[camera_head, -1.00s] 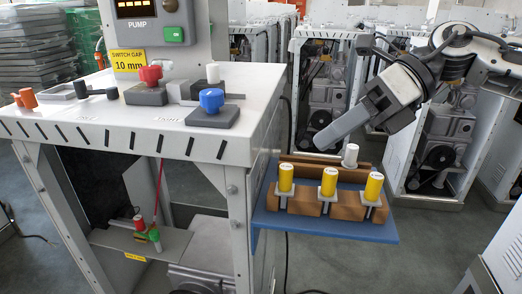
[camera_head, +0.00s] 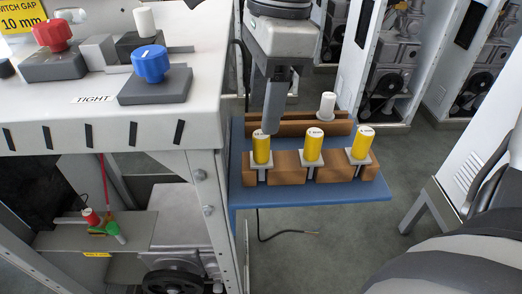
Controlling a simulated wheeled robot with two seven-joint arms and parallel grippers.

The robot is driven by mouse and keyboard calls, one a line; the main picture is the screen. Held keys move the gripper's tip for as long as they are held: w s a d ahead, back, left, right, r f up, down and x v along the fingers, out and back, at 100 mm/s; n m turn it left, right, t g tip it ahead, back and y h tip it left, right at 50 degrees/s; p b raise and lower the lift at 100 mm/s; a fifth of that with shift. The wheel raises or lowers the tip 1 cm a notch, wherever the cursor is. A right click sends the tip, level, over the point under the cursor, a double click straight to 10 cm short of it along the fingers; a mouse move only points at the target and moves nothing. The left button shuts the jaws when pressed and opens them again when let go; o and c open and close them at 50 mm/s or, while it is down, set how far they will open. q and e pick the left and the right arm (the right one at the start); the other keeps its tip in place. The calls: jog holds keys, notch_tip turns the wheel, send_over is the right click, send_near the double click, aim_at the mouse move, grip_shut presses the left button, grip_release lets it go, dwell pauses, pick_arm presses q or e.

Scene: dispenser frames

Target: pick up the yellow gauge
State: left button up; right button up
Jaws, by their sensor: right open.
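Three yellow gauges stand upright in a brown wooden rack (camera_head: 287,176) on a blue shelf: the left one (camera_head: 262,150), the middle one (camera_head: 314,147) and the right one (camera_head: 361,146). Each has a pale square collar at its base. My right gripper (camera_head: 273,128) points down just behind and above the left yellow gauge. It is open, though its fingers overlap in this view and the gap between them is hidden. It holds nothing that I can see. My left gripper is out of view.
A white cylinder (camera_head: 327,106) stands in the back rack (camera_head: 340,127). The blue shelf (camera_head: 300,197) adjoins the white bench (camera_head: 60,118), which carries a red knob (camera_head: 52,35) and a blue knob (camera_head: 150,63). Grey cabinets stand behind.

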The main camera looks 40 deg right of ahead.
aim_at(262, 136)
jog(key=shift+a+f+p, duration=0.2)
jog(key=shift+f, duration=1.3)
jog(key=shift+a+f+p, duration=0.15)
jog(key=shift+f+p, duration=0.05)
jog(key=shift+f, duration=1.25)
grip_shut()
